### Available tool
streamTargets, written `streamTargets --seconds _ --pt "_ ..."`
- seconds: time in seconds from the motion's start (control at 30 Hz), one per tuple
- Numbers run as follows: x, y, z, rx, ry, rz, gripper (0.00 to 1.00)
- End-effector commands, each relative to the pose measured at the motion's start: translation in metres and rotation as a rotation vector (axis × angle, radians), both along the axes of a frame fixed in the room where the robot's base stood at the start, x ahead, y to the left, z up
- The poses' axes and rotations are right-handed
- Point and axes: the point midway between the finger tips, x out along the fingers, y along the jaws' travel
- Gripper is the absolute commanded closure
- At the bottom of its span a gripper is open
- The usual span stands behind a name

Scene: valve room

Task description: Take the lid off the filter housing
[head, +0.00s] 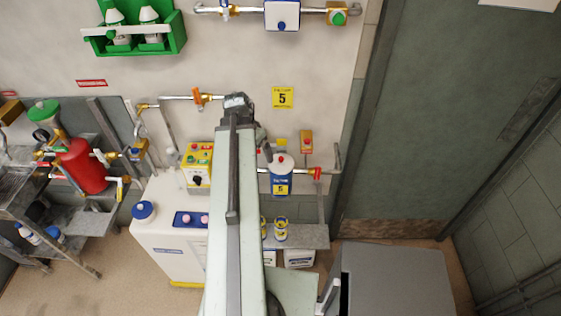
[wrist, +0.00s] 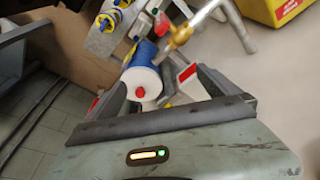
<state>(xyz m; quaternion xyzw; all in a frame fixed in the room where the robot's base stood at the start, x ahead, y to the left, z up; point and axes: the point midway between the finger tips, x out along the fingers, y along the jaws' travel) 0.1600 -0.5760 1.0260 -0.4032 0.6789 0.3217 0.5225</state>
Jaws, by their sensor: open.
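The filter housing (head: 281,186) is a blue upright cylinder with a yellow label marked 5, on the pipe right of my arm in the head view. Its white lid (head: 279,161) with a red centre is on top. In the wrist view, the blue housing (wrist: 143,54) and its white lid (wrist: 149,77) with a red knob (wrist: 139,92) show beyond my gripper. My gripper (wrist: 156,80) is open and empty; the lid appears between its fingers. I cannot tell how far away it is. In the head view, my arm hides much of the gripper.
A yellow control box (head: 198,163) and white tank (head: 165,240) stand left. A grey cabinet (head: 395,280) stands front right. A brass pipe fitting (wrist: 178,38) is near the lid.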

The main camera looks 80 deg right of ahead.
Motion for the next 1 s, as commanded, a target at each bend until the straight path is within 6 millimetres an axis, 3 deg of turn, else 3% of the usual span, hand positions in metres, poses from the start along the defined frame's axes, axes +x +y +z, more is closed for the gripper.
streamTargets --seconds 0.03,0.1,0.2,0.33,0.53,0.73,1.0 --pt "-0.029 -0.007 0.003 -0.009 0.000 -0.069 0.00" --pt "-0.054 -0.012 0.004 -0.019 -0.002 -0.133 0.00" --pt "-0.069 -0.014 0.004 -0.026 -0.002 -0.176 0.00" --pt "-0.071 -0.015 0.001 -0.027 -0.002 -0.180 0.00" --pt "-0.074 -0.020 -0.024 -0.027 -0.002 -0.178 0.00" --pt "-0.076 -0.022 -0.028 -0.027 -0.002 -0.177 0.00" --pt "-0.085 -0.034 -0.071 -0.026 -0.001 -0.177 0.00"
